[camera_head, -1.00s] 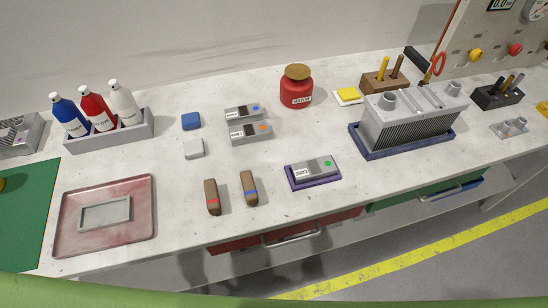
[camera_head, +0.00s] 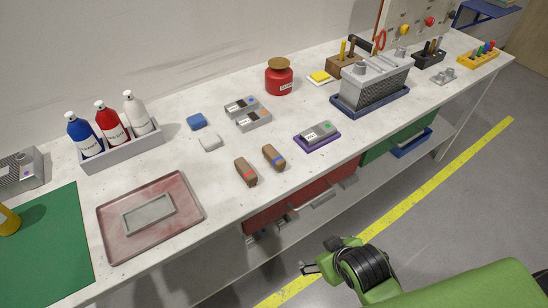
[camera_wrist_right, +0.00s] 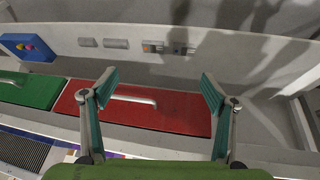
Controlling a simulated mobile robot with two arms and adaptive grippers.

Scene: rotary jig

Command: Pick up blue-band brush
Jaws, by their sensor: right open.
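The blue-band brush (camera_head: 274,158) lies on the white bench near its front edge, a brown block with a blue band. A similar brush with a red band (camera_head: 246,172) lies just left of it. My right gripper (camera_head: 306,268) is in front of the bench, below the top, clear of both brushes. In the right wrist view its two fingers (camera_wrist_right: 156,90) are spread apart with nothing between them, in front of a red drawer. Neither brush can be made out in the wrist view. My left gripper is out of view.
A purple tray with a grey device (camera_head: 318,136) lies right of the brushes, and a red tray (camera_head: 190,212) lies left. A white sponge (camera_head: 210,142) lies behind. The floor in front is clear.

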